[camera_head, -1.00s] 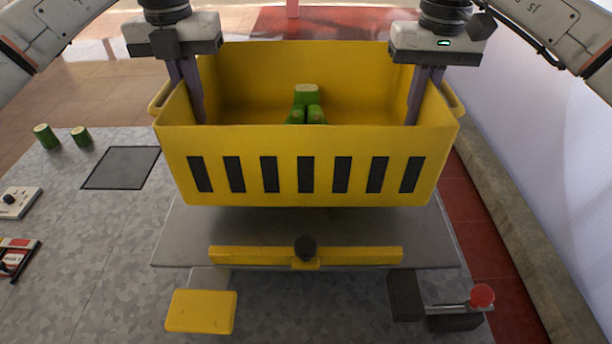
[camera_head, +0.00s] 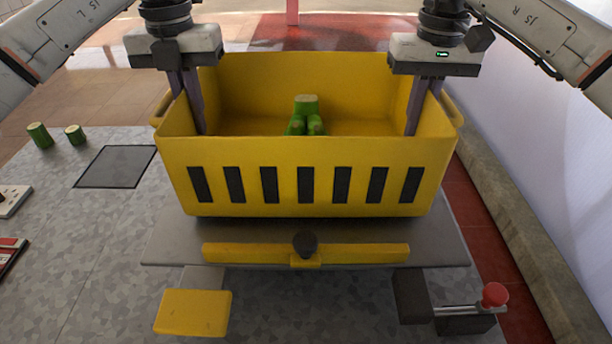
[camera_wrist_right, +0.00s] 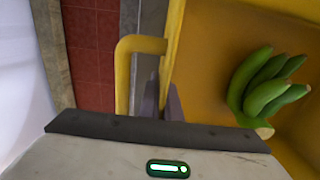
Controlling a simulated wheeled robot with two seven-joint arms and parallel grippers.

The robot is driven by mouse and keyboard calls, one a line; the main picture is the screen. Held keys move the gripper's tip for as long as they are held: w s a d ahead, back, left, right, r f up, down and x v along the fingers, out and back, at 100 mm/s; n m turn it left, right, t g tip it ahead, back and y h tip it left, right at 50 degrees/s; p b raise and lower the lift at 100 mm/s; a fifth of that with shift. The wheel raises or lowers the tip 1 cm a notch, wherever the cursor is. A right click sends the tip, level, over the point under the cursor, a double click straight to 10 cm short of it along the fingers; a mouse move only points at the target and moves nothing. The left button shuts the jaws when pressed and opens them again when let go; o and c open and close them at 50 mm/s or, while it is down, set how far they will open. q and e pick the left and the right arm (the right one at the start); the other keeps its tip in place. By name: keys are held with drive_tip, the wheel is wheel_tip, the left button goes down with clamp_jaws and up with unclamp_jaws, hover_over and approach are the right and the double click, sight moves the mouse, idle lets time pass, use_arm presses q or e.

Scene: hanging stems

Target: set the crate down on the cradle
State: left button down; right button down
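The yellow crate (camera_head: 310,150) has a row of dark slots in its front wall and holds a bunch of green bananas (camera_head: 306,112), which also shows in the right wrist view (camera_wrist_right: 265,88). My left gripper (camera_head: 197,128) is shut on the crate's left side wall, and my right gripper (camera_head: 412,130) is shut on its right side wall. The right wrist view shows the right fingers (camera_wrist_right: 163,103) astride the wall, beside a yellow handle. The crate is level over the cradle, a grey plate (camera_head: 165,240) with a yellow front bar (camera_head: 240,253). I cannot tell whether its bottom touches the plate.
A dark knob (camera_head: 305,244) stands at the middle of the bar. A yellow block (camera_head: 192,312) and a red-knobbed lever (camera_head: 494,295) are in front of the cradle. Two cut green pieces (camera_head: 40,136) and a dark square (camera_head: 116,166) lie left. A pale wall (camera_head: 560,150) bounds the right.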

use_arm(q)
drive_tip(key=shift+f+b, duration=0.5)
drive_tip(key=shift+f, duration=0.1)
use_arm(e)
drive_tip(key=shift+f, duration=0.55)
use_arm(q)
drive_tip(key=c, duration=2.4)
unclamp_jaws()
drive_tip(key=shift+f, duration=0.2)
use_arm(e)
drive_tip(key=c, duration=2.4)
unclamp_jaws()
drive_tip(key=shift+f, duration=0.25)
use_arm(q)
drive_tip(key=o, duration=0.4)
drive_tip(key=shift+r, duration=0.15)
use_arm(e)
drive_tip(key=o, duration=0.4)
drive_tip(key=shift+r, duration=0.15)
use_arm(q)
wheel_tip(320, 180, up, 12)
drive_tip(key=shift+f, duration=0.15)
use_arm(e)
drive_tip(key=shift+r, duration=0.15)
wheel_tip(320, 180, up, 12)
drive_tip(key=shift+f, duration=0.15)
use_arm(q)
drive_tip(key=shift+r, duration=0.25)
